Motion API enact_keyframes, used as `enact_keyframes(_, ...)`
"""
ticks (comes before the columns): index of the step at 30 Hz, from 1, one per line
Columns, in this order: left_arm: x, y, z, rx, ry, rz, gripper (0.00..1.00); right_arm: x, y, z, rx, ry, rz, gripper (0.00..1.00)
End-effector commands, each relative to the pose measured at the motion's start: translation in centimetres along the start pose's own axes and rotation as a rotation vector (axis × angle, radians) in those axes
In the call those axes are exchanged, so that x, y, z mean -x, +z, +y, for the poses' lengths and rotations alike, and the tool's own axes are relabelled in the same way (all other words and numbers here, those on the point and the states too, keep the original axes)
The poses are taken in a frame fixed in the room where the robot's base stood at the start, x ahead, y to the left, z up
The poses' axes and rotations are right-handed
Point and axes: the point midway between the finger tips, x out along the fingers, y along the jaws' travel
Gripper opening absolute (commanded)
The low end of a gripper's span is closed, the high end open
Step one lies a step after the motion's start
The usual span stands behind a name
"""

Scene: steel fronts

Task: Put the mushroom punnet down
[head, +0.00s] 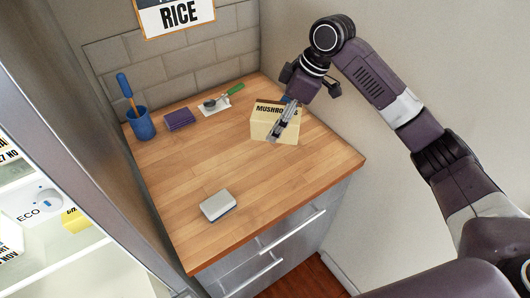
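The mushroom punnet (264,121) is a pale yellow box with "MUSHROOMS" lettering, partly covered, along its dark upper edge. It is at the right rear of the wooden worktop (215,165), close to the wall. My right gripper (284,121) reaches it from above; one grey finger lies across its front face and the other is mostly hidden behind it. The gripper looks shut on the punnet. The punnet looks roughly upright and at worktop level; I cannot tell whether its base fully touches. My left gripper is out of view.
A blue cup (142,125) with a tool, a purple folded cloth (179,119) and a white tray (214,107) with a green-handled utensil line the back. A grey box (218,206) sits near the front edge. The middle is clear. An open fridge (40,215) stands left.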

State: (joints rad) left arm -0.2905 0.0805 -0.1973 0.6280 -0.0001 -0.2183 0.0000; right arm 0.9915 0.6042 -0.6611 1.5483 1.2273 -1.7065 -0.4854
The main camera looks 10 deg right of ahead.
Motion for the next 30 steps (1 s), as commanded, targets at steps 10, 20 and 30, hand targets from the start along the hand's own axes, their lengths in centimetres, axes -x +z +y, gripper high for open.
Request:
enact_keyframes(10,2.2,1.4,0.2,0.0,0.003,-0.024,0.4,-7.7,3.2,-0.1,-0.002,-0.002,0.0,0.3)
enact_keyframes(20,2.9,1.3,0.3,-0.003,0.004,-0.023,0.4,-11.2,4.6,-0.1,-0.003,-0.001,-0.001,0.3)
enact_keyframes(30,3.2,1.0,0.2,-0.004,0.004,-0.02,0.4,-13.3,5.5,0.0,0.0,0.003,0.002,0.3)
